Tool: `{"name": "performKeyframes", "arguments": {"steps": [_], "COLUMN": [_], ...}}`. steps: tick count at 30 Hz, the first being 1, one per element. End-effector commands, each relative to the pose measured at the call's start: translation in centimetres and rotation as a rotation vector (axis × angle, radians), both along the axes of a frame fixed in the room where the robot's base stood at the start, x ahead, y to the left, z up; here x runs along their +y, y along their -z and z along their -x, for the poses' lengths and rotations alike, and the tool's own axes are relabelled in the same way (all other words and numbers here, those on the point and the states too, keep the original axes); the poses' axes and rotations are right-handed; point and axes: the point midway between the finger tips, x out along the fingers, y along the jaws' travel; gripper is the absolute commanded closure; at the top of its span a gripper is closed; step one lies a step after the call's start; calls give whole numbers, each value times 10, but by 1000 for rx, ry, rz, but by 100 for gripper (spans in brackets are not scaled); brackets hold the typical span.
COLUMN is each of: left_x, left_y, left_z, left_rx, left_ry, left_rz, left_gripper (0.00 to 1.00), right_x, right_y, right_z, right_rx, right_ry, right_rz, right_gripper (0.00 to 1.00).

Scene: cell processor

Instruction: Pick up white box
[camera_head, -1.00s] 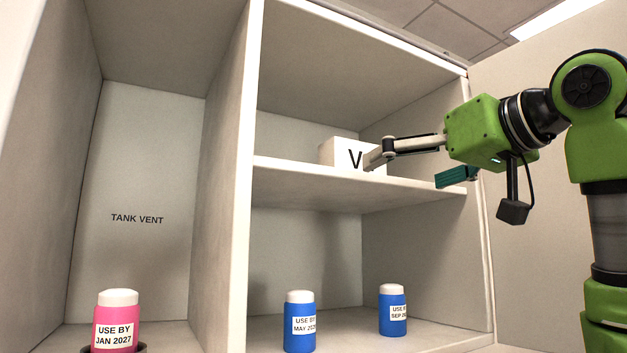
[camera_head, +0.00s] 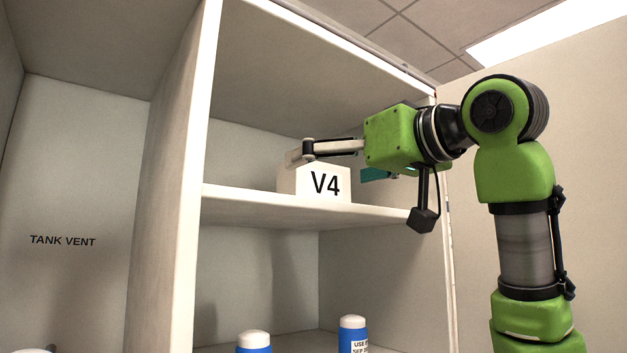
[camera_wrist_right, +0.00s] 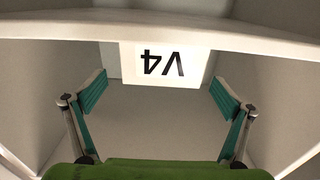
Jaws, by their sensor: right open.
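The white box (camera_head: 303,186) has a black "V4" on its front and stands on the upper shelf (camera_head: 250,202) of the right-hand compartment. My right gripper (camera_head: 336,165) is open and empty. In the head view one finger crosses the top of the box, and the other, teal finger shows at its right. In the right wrist view the box (camera_wrist_right: 128,68) is upside down, between the directions of the two spread fingers (camera_wrist_right: 160,92), with space on both sides. No contact is clear. My left gripper is not in view.
Two blue bottles with white caps, one at left (camera_head: 253,341) and one at right (camera_head: 352,333), stand on the lower level. The cabinet's upright divider (camera_head: 186,180) is left of the shelf. "TANK VENT" (camera_head: 62,240) marks the left compartment's back wall. Shelf left of the box is clear.

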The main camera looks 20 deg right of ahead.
Motion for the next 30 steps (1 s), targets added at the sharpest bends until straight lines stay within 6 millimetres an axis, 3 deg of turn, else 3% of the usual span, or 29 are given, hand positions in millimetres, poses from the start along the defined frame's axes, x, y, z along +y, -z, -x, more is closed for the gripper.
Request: {"name": "performKeyframes", "arguments": {"steps": [9,21,26,30], "left_x": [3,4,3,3], "left_y": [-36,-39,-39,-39], "left_z": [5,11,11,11], "left_rx": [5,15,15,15], "left_ry": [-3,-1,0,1], "left_rz": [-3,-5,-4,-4], "left_gripper": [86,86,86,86], "right_x": [15,19,19,19], "right_y": [-12,-8,-8,-8], "right_z": [-34,-44,-44,-44], "right_rx": [4,1,1,-1], "right_ry": [-1,-1,-1,-1], "right_rz": [0,0,0,0], "right_gripper": [4,4,46,48]}}
